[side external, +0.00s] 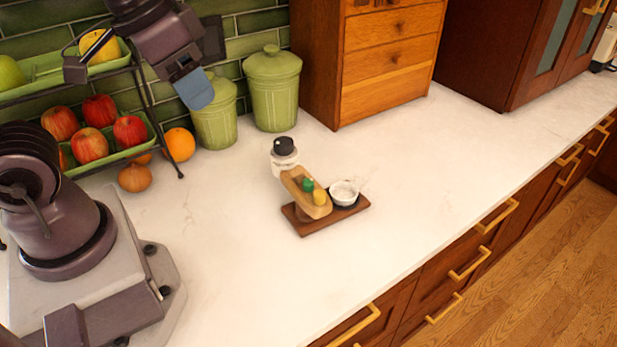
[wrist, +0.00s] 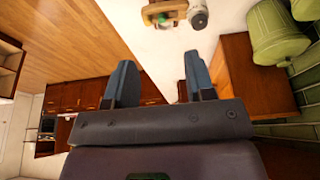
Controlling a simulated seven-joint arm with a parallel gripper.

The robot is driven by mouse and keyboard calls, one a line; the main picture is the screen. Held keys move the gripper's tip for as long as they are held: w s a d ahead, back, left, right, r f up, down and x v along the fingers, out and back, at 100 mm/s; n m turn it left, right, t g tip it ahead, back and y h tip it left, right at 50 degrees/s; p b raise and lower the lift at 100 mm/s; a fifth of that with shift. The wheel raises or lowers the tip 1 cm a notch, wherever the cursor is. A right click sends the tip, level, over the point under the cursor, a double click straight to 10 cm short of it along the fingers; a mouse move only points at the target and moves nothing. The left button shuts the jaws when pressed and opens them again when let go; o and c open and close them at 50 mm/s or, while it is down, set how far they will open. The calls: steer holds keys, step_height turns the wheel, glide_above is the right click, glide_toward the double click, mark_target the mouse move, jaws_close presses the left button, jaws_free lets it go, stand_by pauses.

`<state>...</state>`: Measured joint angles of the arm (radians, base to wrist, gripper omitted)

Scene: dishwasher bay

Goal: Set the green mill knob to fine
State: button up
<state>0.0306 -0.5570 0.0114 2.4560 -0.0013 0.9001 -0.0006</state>
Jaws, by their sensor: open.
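A small grinder with a tan body (side external: 297,187) stands on a dark brown base (side external: 305,230) in the middle of the counter. On its side sit a green knob (side external: 308,185) and a yellow knob (side external: 319,197). The knob's setting is too small to read. A black-topped white piece (side external: 284,152) rises at its back, and a small white bowl (side external: 344,192) sits on the base. My gripper (side external: 197,90) is up to the left, in front of the green canisters, well apart from the grinder. In the wrist view its two blue fingers (wrist: 158,65) are open and empty; the green knob (wrist: 163,20) shows at the top edge.
Two green canisters (side external: 272,92) (side external: 214,115) and a wooden drawer cabinet (side external: 390,60) stand along the back. A fruit rack (side external: 160,135) with apples, an orange (side external: 179,145) and an onion (side external: 135,178) are at left. The counter (side external: 440,150) around the grinder is clear.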

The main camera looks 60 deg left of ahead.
steer(key=w+d+f+n+g, duration=0.1)
steer(key=w+f+n+g, duration=0.3)
steer(key=w+f+n, duration=0.6)
steer(key=n, duration=1.2)
glide_toward(308, 181)
step_height(308, 181, down, 9)
steer(key=shift+d+f, duration=0.1)
steer(key=shift+f, duration=0.1)
steer(key=shift+c, duration=0.3)
jaws_close()
